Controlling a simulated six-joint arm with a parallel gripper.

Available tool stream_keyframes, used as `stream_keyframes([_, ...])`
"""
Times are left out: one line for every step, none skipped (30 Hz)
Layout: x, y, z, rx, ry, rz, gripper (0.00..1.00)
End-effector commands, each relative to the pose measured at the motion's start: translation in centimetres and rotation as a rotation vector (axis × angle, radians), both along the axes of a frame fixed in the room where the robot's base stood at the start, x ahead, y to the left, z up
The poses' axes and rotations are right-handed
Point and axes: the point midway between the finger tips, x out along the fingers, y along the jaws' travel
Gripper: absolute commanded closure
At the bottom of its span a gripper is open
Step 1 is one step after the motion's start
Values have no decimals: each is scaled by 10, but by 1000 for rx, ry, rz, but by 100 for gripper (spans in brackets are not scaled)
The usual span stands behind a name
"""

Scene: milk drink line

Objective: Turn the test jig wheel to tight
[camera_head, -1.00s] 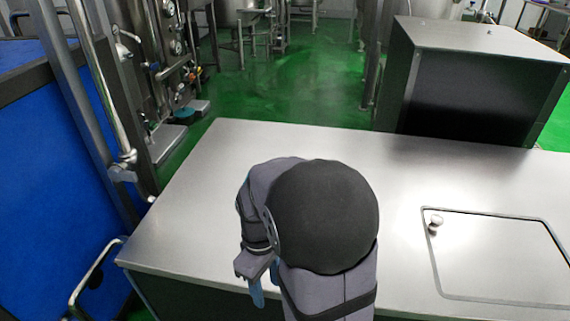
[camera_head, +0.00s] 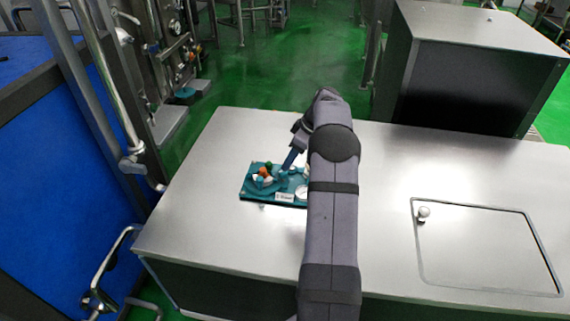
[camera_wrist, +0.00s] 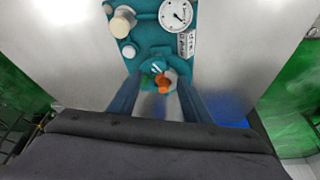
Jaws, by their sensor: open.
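The teal test jig (camera_head: 252,186) lies on the steel bench top, partly hidden on its right by my arm. Its wheel (camera_head: 265,174) has orange, green and white knobs and sits on the jig's left part. In the wrist view the wheel (camera_wrist: 161,81) shows at the near end of the jig (camera_wrist: 150,45), the orange knob towards me and the green one on the left. My gripper (camera_wrist: 158,92) is open, with one blue finger on each side of the wheel in the picture. I cannot tell whether the fingers touch it or stay above it. No scale for tightness is readable.
The jig also carries a white dial gauge (camera_wrist: 175,14), a cream round knob (camera_wrist: 123,22) and a small label (camera_wrist: 186,44). Bare bench top (camera_head: 210,150) surrounds the jig. A hatch with a knob (camera_head: 423,213) is at the right, and a steel cabinet (camera_head: 450,80) stands behind.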

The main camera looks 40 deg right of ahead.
Motion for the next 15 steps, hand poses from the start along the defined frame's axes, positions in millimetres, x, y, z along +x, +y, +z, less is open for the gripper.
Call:
stream_keyframes([1, -3, 1, 0, -6, 1, 56])
stream_keyframes([1, -4, 2, 0, -8, 2, 56])
stream_keyframes([2, -5, 2, 0, -11, 3, 56])
stream_keyframes([2, -5, 1, 0, -11, 3, 56])
stream_keyframes([2, -5, 1, 0, -11, 3, 56])
stream_keyframes([2, -5, 1, 0, -11, 3, 56])
stream_keyframes([2, -4, 0, 0, -11, 3, 56])
stream_keyframes([3, -4, -1, 0, -10, 3, 56])
stream_keyframes([3, -4, -3, 0, -10, 3, 56])
stream_keyframes([4, -3, -5, 0, -10, 3, 56])
stream_keyframes([5, -3, -7, 1, -9, 4, 56])
stream_keyframes([6, -2, -10, 1, -9, 4, 56])
stream_keyframes([7, -1, -13, 1, -9, 4, 56])
stream_keyframes([8, 0, -16, 2, -8, 3, 56])
stream_keyframes([9, 1, -21, 1, -9, 3, 56])
